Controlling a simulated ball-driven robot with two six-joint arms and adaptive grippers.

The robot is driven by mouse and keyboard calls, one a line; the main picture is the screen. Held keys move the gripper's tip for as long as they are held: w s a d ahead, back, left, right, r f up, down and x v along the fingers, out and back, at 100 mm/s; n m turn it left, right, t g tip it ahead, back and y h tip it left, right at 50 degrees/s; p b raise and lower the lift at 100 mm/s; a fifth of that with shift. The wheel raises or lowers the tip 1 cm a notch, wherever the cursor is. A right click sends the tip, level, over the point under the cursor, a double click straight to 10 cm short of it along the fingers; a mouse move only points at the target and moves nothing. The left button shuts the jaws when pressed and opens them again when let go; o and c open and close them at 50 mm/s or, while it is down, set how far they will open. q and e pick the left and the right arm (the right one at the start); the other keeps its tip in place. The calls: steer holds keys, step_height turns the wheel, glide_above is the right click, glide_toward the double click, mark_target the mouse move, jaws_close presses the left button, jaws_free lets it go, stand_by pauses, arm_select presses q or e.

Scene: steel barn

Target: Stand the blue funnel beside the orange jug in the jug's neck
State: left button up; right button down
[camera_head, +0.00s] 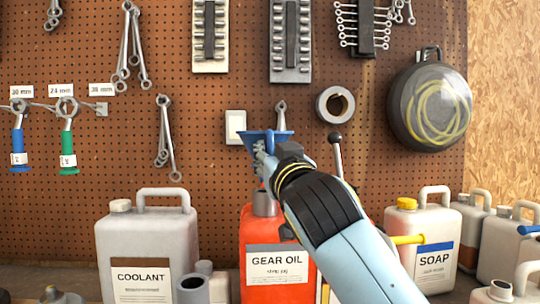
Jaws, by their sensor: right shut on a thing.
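The orange jug (252,228), labelled GEAR OIL, stands upright at the lower middle. Its grey neck (264,204) sticks up from the top. The blue funnel (250,137) is above the neck with its wide mouth up, roughly level. My right gripper (264,158) reaches in from the lower right and is shut on the funnel below its rim. The gripper hides most of the funnel's spout, so I cannot see its tip. A gap shows between the gripper and the neck. My right arm covers the jug's right side. My left gripper is not in view.
A grey open spout (192,287) rises in front.

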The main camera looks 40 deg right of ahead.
steer(key=shift+f+b, duration=2.15)
steer(key=shift+f, duration=0.35)
steer(key=c, duration=1.3)
jaws_free()
steer(key=shift+s, duration=0.1)
steer(key=v, duration=0.7)
steer(key=shift+s+a, duration=0.1)
steer(key=shift+s, duration=0.1)
